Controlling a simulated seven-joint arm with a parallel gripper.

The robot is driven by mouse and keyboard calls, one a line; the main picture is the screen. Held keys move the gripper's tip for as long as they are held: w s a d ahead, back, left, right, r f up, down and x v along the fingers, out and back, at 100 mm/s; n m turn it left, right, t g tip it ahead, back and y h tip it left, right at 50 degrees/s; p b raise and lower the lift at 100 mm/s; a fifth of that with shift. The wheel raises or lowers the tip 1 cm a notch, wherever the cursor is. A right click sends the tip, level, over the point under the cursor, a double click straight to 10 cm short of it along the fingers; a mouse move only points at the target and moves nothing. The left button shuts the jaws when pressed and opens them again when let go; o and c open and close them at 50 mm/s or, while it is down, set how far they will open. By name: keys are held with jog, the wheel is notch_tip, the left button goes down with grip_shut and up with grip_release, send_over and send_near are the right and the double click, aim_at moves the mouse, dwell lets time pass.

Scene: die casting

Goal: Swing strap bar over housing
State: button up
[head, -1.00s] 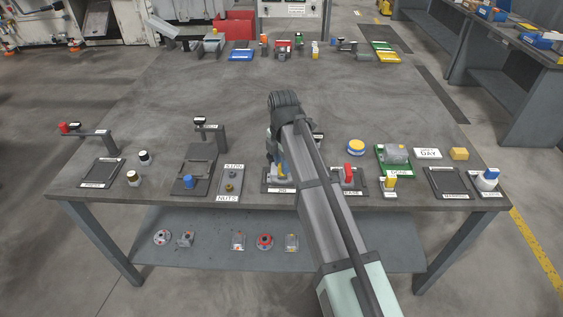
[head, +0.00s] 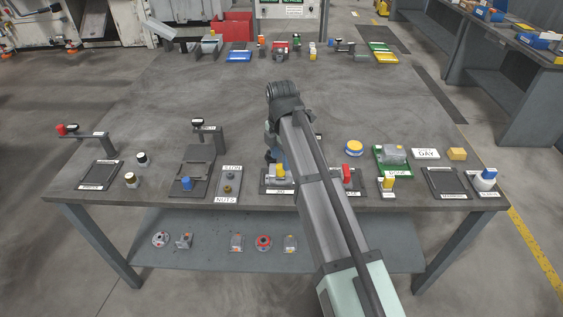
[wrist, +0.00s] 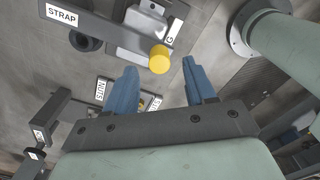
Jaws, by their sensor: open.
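The strap bar (wrist: 118,32) is a grey bar labelled STRAP, with a yellow knob (wrist: 160,59) at its free end. In the wrist view it runs from its dark round pivot across the light grey housing (wrist: 150,22); I cannot tell whether they touch. In the head view the yellow knob (head: 281,173) shows just left of my arm, which hides much of that fixture. My gripper (wrist: 159,66) is open and empty. Its two blue fingers point toward the knob, which appears between and just beyond their tips, apart from them.
The NUTS plate (head: 228,183) and a fixture with a post (head: 196,170) stand left of the strap fixture. A red-knobbed fixture (head: 347,175) is right of my arm, with a green tray (head: 381,171) beyond. The table's middle (head: 200,95) is clear.

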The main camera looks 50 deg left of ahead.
notch_tip(320, 180, up, 11)
dwell(0.4)
jog(key=shift+f, duration=0.1)
dwell(0.3)
jog(key=w+d+f+m+h, duration=0.15)
jog(key=d+f+m, duration=0.25)
jog(key=d+f, duration=0.65)
jog(key=w+d+f+m+g+h, duration=0.1)
jog(key=w+d+f+m, duration=0.2)
jog(key=d+f, duration=0.75)
jog(key=w+d+f+m+h, duration=0.15)
jog(key=d+f+m, duration=0.25)
jog(key=d+f, duration=0.65)
jog(key=s+d+f+m+g+y, duration=0.1)
jog(key=s+d+f+m, duration=0.1)
jog(key=d+f+m, duration=0.6)
jog(key=s+d+f+m+g, duration=0.1)
jog(key=d+f+g, duration=0.1)
jog(key=d+f, duration=0.75)
jog(key=s+d+f+m+g+y, duration=0.1)
jog(key=s+d+f+m, duration=0.5)
jog(key=s, duration=0.4)
jog(key=s+d+f+m+g+y, duration=0.1)
jog(key=s+d+f+m+y, duration=0.1)
jog(key=s+d+f+m, duration=0.5)
jog(key=shift+s+d+m+g, duration=0.4)
jog(key=shift+s+d+m, duration=0.2)
jog(key=shift+s+d, duration=1.35)
jog(key=shift+w+d, duration=0.2)
